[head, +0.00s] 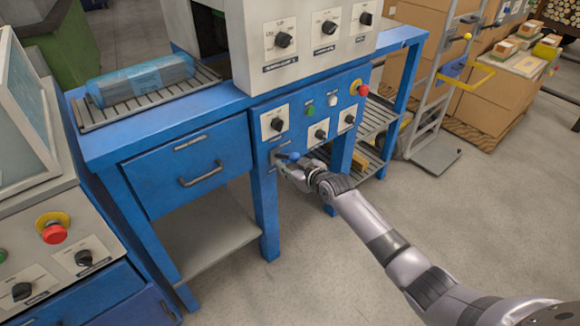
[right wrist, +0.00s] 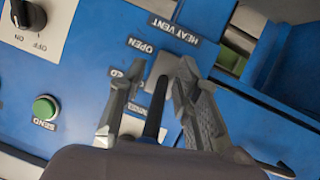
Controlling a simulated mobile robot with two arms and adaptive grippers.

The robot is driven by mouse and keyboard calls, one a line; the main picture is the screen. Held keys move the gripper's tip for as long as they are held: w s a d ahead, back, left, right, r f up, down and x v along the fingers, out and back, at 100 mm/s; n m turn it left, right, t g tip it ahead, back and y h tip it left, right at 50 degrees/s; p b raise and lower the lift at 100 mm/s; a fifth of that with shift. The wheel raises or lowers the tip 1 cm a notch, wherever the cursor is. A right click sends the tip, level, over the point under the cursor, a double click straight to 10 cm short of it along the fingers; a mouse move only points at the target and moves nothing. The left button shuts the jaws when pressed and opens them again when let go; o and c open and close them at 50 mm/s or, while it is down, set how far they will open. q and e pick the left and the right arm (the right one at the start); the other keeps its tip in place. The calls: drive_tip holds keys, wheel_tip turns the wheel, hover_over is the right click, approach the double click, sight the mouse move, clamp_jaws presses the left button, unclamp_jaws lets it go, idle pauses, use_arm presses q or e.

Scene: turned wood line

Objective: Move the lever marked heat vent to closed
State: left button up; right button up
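I cannot tell which mark the lever stands at. My right gripper (right wrist: 160,78) is at the lever, its fingers apart on either side of the handle, with gaps showing. It also shows in the head view (head: 293,170). My left gripper is out of view.
Above the lever are a green SEND button (right wrist: 46,107), several black knobs and a red stop button (head: 359,87). A drawer (head: 190,168) is left of it. A table leg (head: 265,205) stands just below left. Floor (head: 450,215) at right is clear.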

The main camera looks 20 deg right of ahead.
drive_tip(key=shift+a+f, duration=0.15)
drive_tip(key=shift+f, duration=0.05)
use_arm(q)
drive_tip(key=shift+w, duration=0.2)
use_arm(e)
drive_tip(key=shift+s, duration=0.1)
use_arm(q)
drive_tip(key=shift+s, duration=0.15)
use_arm(e)
drive_tip(key=v, duration=1.2)
